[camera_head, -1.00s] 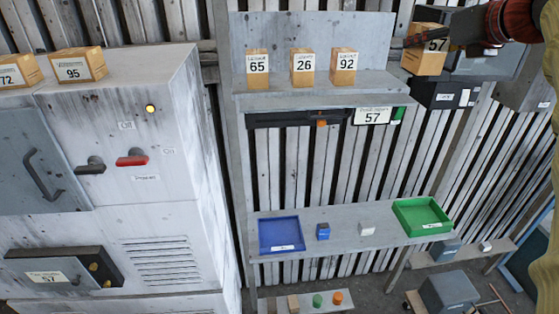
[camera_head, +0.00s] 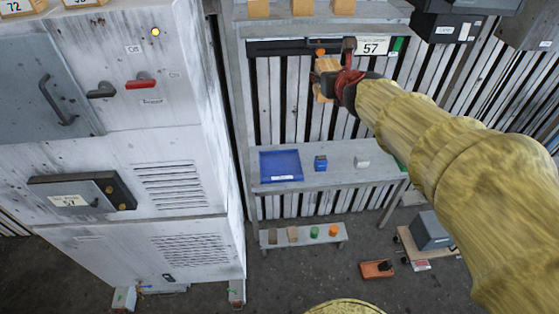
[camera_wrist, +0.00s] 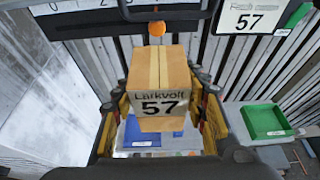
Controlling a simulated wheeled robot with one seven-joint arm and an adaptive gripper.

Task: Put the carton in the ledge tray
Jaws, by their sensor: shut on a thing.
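A tan carton (camera_head: 323,84) marked 57 is held in my gripper (camera_head: 334,80) in front of the upper shelf unit. In the wrist view the carton (camera_wrist: 160,85) sits between both fingers (camera_wrist: 160,112), its "Larkvolt 57" label facing the camera. A blue tray (camera_head: 281,179) stands on the ledge below and to the left of the carton. A green tray (camera_wrist: 265,121) shows at the right in the wrist view; in the head view my arm hides most of it. The tray labels are too small to read.
A sign (camera_head: 371,46) reading 57 and an orange knob (camera_head: 320,52) are on the panel close above the carton. A blue block (camera_head: 320,163) and a white block (camera_head: 361,161) stand on the ledge (camera_head: 340,180). A grey cabinet (camera_head: 140,200) stands left.

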